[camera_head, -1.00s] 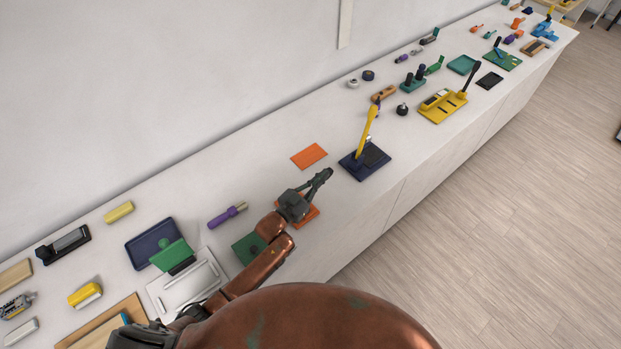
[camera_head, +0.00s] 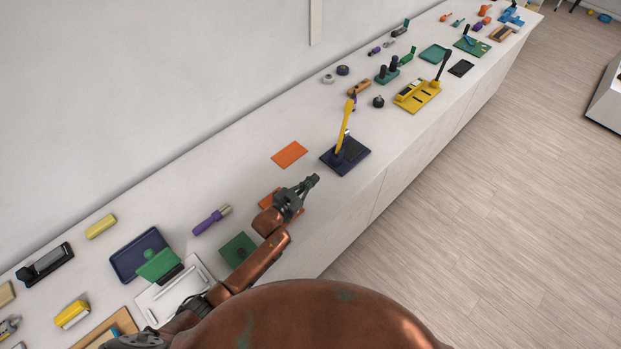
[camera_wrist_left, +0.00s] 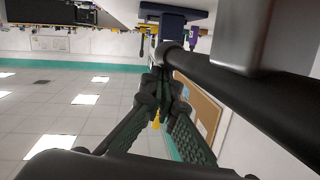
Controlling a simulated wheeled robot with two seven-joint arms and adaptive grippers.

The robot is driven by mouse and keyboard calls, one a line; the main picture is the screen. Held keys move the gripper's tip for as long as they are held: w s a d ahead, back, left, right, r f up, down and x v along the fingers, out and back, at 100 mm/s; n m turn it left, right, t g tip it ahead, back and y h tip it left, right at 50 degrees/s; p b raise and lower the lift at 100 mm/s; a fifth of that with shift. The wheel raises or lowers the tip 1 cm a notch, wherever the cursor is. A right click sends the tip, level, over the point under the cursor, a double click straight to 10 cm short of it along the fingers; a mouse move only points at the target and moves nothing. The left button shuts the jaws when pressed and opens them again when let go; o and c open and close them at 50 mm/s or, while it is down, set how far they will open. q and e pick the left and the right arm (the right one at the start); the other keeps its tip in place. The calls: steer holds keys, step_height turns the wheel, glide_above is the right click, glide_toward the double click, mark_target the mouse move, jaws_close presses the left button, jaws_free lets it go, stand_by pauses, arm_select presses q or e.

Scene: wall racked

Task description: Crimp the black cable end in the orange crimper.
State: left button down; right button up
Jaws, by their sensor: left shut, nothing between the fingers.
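My left gripper (camera_head: 312,182) is in the head view, above the front part of the bench. Its fingers are shut with nothing between them; they also meet in the left wrist view (camera_wrist_left: 164,88). An orange pad (camera_head: 268,199) lies partly hidden under this gripper, and a flat orange sheet (camera_head: 290,154) lies behind it. Small orange items (camera_head: 484,10) are at the far end of the bench, too small to identify as the crimper. I cannot make out the black cable end. My right gripper is not in view.
A navy base with a yellow lever (camera_head: 343,140) stands just beyond my left gripper. A yellow fixture (camera_head: 418,97) is further along the bench. A purple-handled tool (camera_head: 210,220) and a green pad (camera_head: 238,249) lie to the left. The wall is behind; open floor is on the right.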

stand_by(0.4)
arm_select(q)
steer(key=shift+d+r+p, duration=0.1)
steer(key=shift+r+p, duration=0.3)
steer(key=s+a+r+p, duration=0.1)
steer(key=s+a+r, duration=0.2)
steer(key=s+r, duration=0.4)
step_height(320, 180, up, 3)
steer(key=shift+a+f+p, duration=0.15)
steer(key=shift+a+p, duration=0.15)
steer(key=shift+a, duration=0.05)
stand_by(0.6)
